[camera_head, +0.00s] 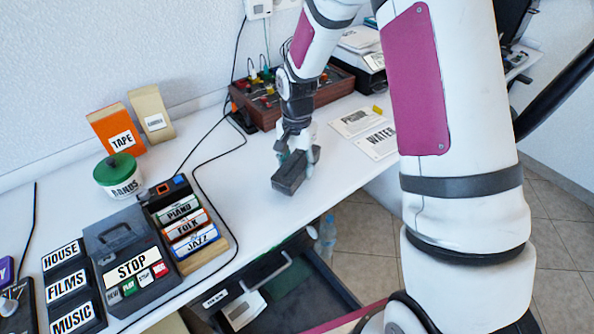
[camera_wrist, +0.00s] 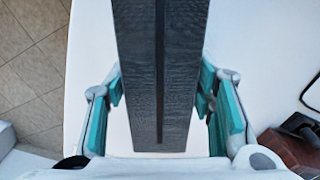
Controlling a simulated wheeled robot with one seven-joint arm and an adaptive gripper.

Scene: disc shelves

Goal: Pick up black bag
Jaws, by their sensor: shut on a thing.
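The black bag (camera_head: 290,173) is a dark, narrow, box-like thing at the front edge of the white table in the head view. My gripper (camera_head: 298,156) points down over it and is shut on it. In the wrist view the black bag (camera_wrist: 150,70) runs up the middle, with a dark seam along its length. The teal fingers of my gripper (camera_wrist: 165,88) stand on both its sides. Whether the bag rests on the table or hangs just above it, I cannot tell.
A wooden box with knobs and cables (camera_head: 330,95) stands behind my gripper. Paper cards (camera_head: 368,131) lie to the right. A slotted disc holder (camera_head: 185,222) and a green-lidded tub (camera_head: 119,175) stand to the left. An open drawer (camera_head: 300,298) is below the table edge.

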